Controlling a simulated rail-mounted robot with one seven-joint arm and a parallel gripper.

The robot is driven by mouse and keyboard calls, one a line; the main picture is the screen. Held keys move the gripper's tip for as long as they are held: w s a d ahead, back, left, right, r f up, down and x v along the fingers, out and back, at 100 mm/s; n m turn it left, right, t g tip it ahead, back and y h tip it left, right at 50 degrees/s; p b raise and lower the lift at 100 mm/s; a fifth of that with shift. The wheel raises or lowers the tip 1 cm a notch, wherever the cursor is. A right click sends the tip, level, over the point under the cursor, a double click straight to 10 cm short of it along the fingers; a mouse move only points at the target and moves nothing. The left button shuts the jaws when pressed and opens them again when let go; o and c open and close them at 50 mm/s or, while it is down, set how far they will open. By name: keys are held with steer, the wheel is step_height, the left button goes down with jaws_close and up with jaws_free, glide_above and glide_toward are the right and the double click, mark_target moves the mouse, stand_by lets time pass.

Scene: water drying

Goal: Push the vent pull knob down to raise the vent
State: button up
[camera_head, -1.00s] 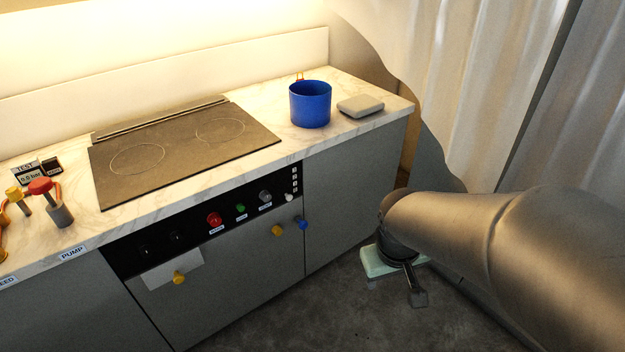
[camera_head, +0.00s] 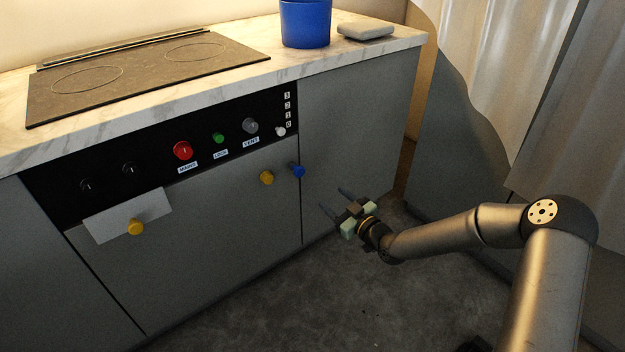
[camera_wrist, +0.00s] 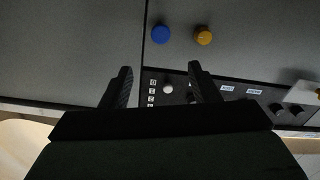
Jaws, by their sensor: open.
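The grey knob (camera_head: 250,126) sits on the black control panel above a label reading VENT. A small white knob (camera_head: 280,131) is just right of it, beside the 0 of a vertical 3-2-1-0 scale. The white knob (camera_wrist: 168,89) shows between my fingers in the upside-down wrist view. I cannot tell which one is the pull knob. My gripper (camera_head: 336,201) is open and empty, pointing at the cabinet front, to the right of and below the panel. It is apart from both knobs. Its fingers (camera_wrist: 160,72) frame the scale end of the panel.
A blue knob (camera_head: 298,171) and a yellow knob (camera_head: 267,178) stick out of the doors between my gripper and the panel. The red knob (camera_head: 183,150) and green button (camera_head: 218,138) are left of VENT. A blue pot (camera_head: 305,24) stands on the counter.

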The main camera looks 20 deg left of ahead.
mark_target(301, 172)
steer(key=b+x, duration=0.2)
steer(key=x, duration=1.3)
steer(key=shift+a+b, duration=0.3)
steer(key=shift+b, duration=0.05)
steer(key=shift+x, duration=0.9)
